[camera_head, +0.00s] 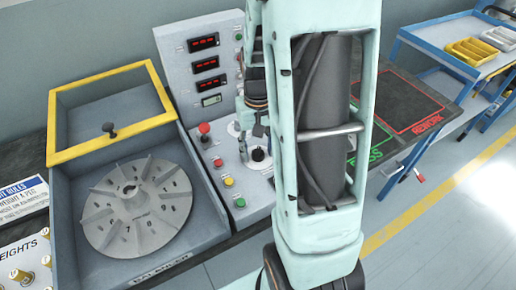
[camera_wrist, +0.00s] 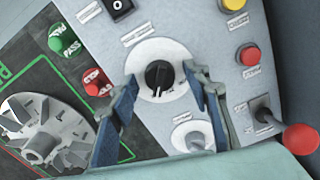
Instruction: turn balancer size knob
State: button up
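The black knob (camera_wrist: 158,75) sits on a round white dial (camera_wrist: 178,50) on the grey panel. Its white pointer line shows; the dial lettering is too small to read. In the head view the knob (camera_head: 258,154) shows just below my gripper (camera_head: 255,138), partly hidden beside my arm. In the wrist view my gripper (camera_wrist: 161,80) is open, with one blue-grey finger on either side of the knob. Gaps show between the fingers and the knob, and nothing is held. I cannot tell the fingertips' height above the panel.
A smaller white dial (camera_wrist: 193,136) and a red-ball lever (camera_wrist: 300,138) are close by. Red (camera_wrist: 250,55) and yellow (camera_wrist: 234,4) buttons line the panel's side. Red displays (camera_head: 205,63) rise behind. A finned rotor (camera_head: 137,207) lies in the balancer at left.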

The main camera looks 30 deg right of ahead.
aim_at(258, 150)
jog(key=shift+r, duration=0.1)
notch_tip(258, 150, up, 12)
dwell(0.5)
dwell(0.4)
